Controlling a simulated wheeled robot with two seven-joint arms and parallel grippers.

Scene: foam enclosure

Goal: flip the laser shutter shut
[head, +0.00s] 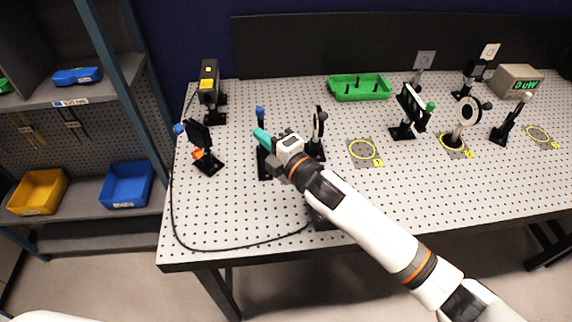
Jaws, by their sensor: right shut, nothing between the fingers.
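A slim black mount with a blue tip (260,112) stands on the perforated table behind my right gripper; it looks like the laser shutter, though its middle is hidden by the gripper. Its black base (265,170) shows below. My right gripper (260,136) has teal fingers, shut and empty, pointing left and away, right at this mount; I cannot tell whether they touch it. My left gripper is out of view.
A black panel mount (199,137) with blue and orange knobs stands to the left. A round lens mount (318,127) is close on the right. A black cable (220,247) loops along the front. A green tray (360,88) and several optics stand farther right.

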